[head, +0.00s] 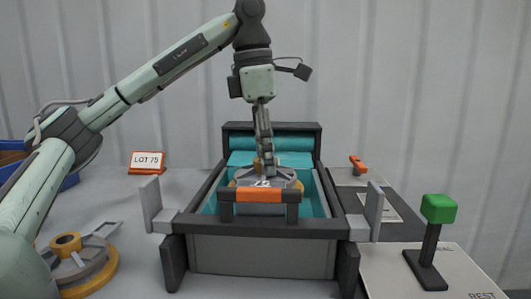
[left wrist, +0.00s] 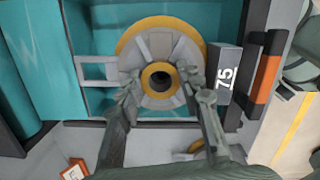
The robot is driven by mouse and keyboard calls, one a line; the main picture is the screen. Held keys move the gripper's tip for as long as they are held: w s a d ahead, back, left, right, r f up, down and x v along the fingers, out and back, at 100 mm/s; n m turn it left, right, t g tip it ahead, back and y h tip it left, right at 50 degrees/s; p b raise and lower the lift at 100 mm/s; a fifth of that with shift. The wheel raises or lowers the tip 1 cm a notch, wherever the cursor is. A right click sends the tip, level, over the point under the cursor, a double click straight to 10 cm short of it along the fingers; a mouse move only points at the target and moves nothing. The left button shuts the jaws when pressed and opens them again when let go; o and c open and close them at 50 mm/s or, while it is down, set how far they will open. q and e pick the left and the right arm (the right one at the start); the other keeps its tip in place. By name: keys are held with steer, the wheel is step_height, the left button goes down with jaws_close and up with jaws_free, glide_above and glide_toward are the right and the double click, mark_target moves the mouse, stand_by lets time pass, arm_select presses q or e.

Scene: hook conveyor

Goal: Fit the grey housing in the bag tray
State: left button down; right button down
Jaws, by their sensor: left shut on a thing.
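The bag tray (head: 262,255) is a dark-framed grey box with a teal lining, standing in the middle of the head view. A grey housing (head: 280,176) with an orange-yellow outer ring is at its opening, partly hidden by the front bar. In the left wrist view the round housing (left wrist: 188,52) shows a yellow-ringed centre hole and a rectangular grey frame on its left, over the teal interior. My left gripper (head: 264,160) points down from above, shut on the housing, with a finger on each side of its hub. I cannot tell whether the housing is fully seated. My right gripper is not in view.
An orange bar (head: 258,195) crosses the tray's front. Another grey-and-yellow round part (head: 70,262) lies at the front left. A LOT 75 sign (head: 147,160) stands behind it, near a blue bin (head: 70,181). A green-topped post (head: 438,208) stands right.

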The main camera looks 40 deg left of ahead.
mark_target(257, 160)
arm_select(q)
steer(key=shift+f+b, duration=2.6)
steer(key=shift+f, duration=1.25)
stand_by(0.5)
steer(key=c, duration=0.9)
jaws_free()
steer(key=r, duration=0.8)
steer(key=s+a+r, duration=0.1)
steer(key=r, duration=0.3)
